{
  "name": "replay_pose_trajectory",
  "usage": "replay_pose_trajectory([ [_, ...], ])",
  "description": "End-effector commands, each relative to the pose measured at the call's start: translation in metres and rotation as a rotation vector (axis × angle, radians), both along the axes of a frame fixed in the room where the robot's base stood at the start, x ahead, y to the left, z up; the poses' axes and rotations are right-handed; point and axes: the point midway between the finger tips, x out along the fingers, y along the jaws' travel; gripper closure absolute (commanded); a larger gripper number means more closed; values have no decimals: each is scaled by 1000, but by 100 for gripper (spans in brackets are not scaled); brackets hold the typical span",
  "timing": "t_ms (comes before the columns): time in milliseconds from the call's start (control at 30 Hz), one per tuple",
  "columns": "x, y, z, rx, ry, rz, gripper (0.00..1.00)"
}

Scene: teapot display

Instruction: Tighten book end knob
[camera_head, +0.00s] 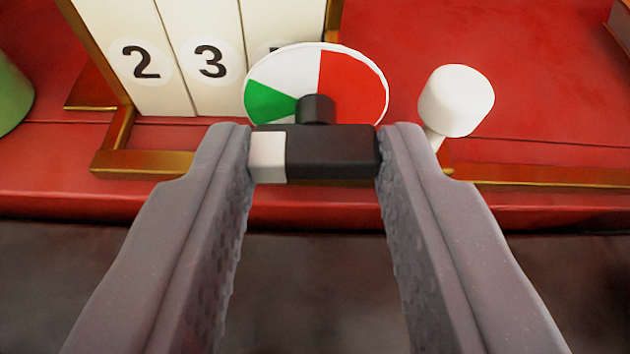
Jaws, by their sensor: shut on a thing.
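The book end knob (330,152) is a black bar with a white end on its left. It sits in front of a round dial (350,85) with white, red and green sectors. The bar lies level, and its white end is nearest the green sector's side. My gripper (314,153) is shut on the knob, one finger at each end of the bar. The numbered books (210,65), cream with 2 and 3 on them, stand behind left in a brass-coloured book end frame (150,162). The dial partly hides a third number.
A white rounded knob on a stem (457,100) stands close to the right of the dial. A green object (12,95) is at the left edge. The red surface (540,85) is clear at the right, with a brown object at the top right corner.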

Motion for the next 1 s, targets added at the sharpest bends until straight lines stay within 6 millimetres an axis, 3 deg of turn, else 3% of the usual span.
replay_pose_trajectory([
  [167,-1,2,-3,0,6,3,92],
  [200,-1,2,-3,0,6,3,64],
  [267,-1,1,-3,0,5,2,47],
  [667,-3,0,0,-1,2,0,47],
  [1000,-35,-1,14,-2,0,0,47],
])
